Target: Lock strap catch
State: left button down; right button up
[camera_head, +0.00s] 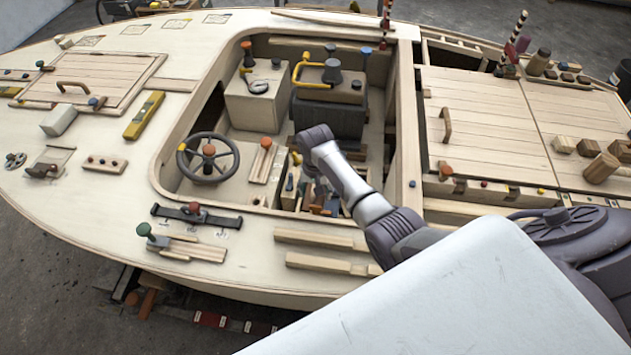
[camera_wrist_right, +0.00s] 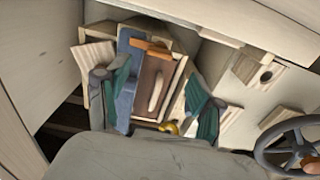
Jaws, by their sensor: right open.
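In the wrist view, an open-topped wooden box holds a blue-grey strip (camera_wrist_right: 128,75) and a brown panel (camera_wrist_right: 153,85). An orange bar (camera_wrist_right: 151,47) lies across their top and a pale handle-like piece (camera_wrist_right: 156,92) stands on the brown panel. I cannot tell which part is the strap catch. My right gripper (camera_wrist_right: 157,78) is open, its green-padded fingers apart on either side of these parts, with nothing held between them. In the head view, my right gripper (camera_head: 305,190) is low in the cockpit, partly hidden by my arm. My left gripper is not in view.
The cockpit rim surrounds my right arm. A steering wheel (camera_head: 208,158) stands left of it and also shows in the wrist view (camera_wrist_right: 290,145). A dark console (camera_head: 330,105) with a yellow handle is behind. A yellow item (camera_wrist_right: 170,128) lies below the box parts.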

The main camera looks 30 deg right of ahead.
aim_at(315, 206)
notch_tip(315, 206, up, 5)
jog(key=shift+r, duration=0.1)
dwell(0.6)
